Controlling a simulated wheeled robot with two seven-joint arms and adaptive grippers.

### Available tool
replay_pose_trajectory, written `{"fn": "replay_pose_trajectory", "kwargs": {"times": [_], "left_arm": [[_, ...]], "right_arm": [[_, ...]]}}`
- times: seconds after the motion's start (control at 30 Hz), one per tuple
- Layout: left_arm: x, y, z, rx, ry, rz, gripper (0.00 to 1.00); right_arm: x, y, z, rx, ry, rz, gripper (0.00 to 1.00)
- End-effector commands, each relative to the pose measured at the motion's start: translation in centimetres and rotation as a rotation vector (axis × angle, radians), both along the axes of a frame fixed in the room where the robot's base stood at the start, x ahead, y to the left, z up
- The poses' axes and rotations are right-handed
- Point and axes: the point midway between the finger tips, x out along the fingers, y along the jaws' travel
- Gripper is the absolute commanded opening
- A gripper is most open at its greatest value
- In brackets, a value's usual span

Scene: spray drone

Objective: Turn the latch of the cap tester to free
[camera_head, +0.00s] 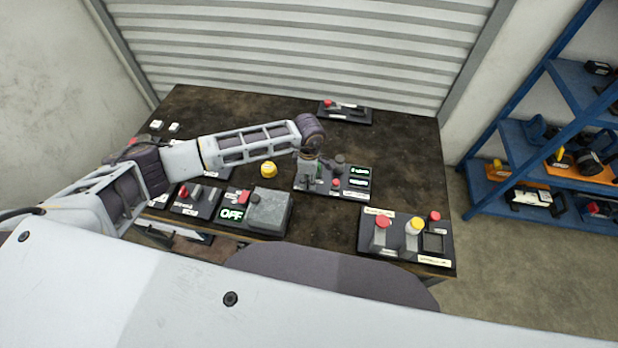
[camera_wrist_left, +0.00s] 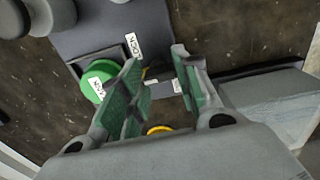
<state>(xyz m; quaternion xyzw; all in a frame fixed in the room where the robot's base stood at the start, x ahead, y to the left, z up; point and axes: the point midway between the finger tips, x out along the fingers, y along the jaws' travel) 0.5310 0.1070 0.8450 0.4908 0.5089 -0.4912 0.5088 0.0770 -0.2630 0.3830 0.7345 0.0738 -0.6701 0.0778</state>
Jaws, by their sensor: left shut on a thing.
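The cap tester appears to be the dark panel (camera_head: 352,183) in the middle of the table, with a red button, dark posts and green-lit displays. My left gripper (camera_head: 312,170) points down over its left end. In the left wrist view its green-padded fingers (camera_wrist_left: 165,90) stand a little apart, shut on a part of this panel, apparently the latch. The latch is mostly hidden between the fingers, so its angle cannot be told. A round green button (camera_wrist_left: 101,80) with a white label sits close beside one finger. My right gripper is not in view.
A yellow knob (camera_head: 268,169) stands left of the tester. A panel with a grey box (camera_head: 270,209) and an OFF display is in front. A panel with red and yellow caps (camera_head: 406,236) is at front right. Another panel (camera_head: 345,112) lies at the back.

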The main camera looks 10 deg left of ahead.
Motion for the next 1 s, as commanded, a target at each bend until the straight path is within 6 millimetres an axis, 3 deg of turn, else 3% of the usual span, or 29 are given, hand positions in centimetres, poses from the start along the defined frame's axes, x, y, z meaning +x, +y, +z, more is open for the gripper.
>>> {"fn": "replay_pose_trajectory", "kwargs": {"times": [0.37, 1.0], "left_arm": [[0.1, 0.1, -0.1, 0.002, -0.002, 0.17, 0.08], [0.1, 0.1, -0.1, 0.001, -0.001, 0.642, 0.08]], "right_arm": [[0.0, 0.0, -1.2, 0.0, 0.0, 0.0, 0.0], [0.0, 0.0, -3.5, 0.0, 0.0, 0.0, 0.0]]}}
